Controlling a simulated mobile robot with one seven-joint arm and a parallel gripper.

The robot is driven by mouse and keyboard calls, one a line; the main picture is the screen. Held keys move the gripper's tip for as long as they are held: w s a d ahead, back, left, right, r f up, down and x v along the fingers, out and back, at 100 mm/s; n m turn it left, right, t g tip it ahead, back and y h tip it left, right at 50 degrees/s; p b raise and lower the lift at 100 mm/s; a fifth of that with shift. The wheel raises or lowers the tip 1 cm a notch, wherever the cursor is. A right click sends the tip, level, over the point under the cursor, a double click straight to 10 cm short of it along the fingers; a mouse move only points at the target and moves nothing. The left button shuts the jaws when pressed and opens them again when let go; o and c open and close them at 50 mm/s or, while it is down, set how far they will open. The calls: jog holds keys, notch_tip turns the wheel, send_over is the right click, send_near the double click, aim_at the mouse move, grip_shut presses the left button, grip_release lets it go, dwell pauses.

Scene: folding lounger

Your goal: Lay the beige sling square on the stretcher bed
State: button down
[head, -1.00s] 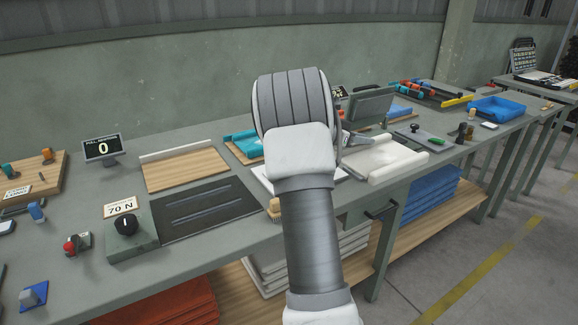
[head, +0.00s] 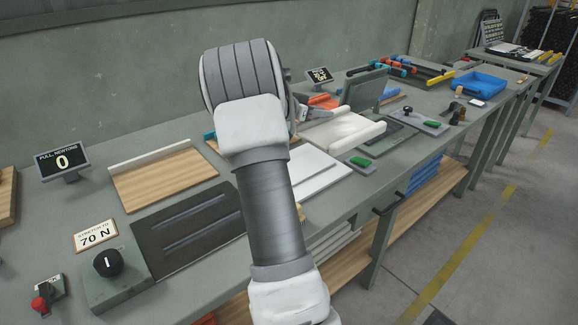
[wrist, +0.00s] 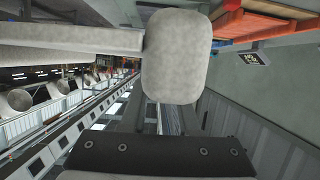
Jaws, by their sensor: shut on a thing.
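The beige sling (head: 338,128), a pale, near-white sheet with a thick roll along its right edge, is right of my arm in the head view. My gripper (head: 304,112) is at its back left side, shut on it. My wrist hides most of the gripper, and I cannot see the fingertips clearly. A dark flat plate (head: 180,222) with two long bars, which appears to be the stretcher bed, lies left of my arm with nothing on it. My forearm hides its right end.
A wooden board (head: 165,183) lies behind the plate. White boards (head: 312,172), an upright dark panel (head: 364,88) and a blue tray (head: 479,82) are to the right.

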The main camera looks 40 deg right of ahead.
jog(key=shift+w, duration=0.4)
jog(key=w+a+f+b, duration=0.1)
jog(key=w+a+f, duration=0.1)
jog(key=a, duration=0.1)
jog(key=w+a+f+b, duration=0.1)
jog(key=a+f, duration=0.1)
jog(key=a, duration=0.1)
jog(key=w+a+f+b, duration=0.1)
jog(key=w+a+f, duration=0.1)
jog(key=a+f, duration=0.1)
jog(key=shift+w+a+b, duration=0.3)
jog(key=shift+a+b, duration=0.1)
jog(key=shift+a, duration=0.1)
notch_tip(320, 180, down, 4)
jog(key=shift+a+f+b, duration=0.1)
jog(key=shift+b, duration=0.8)
jog(key=c, duration=0.7)
grip_release()
jog(key=shift+o, duration=0.2)
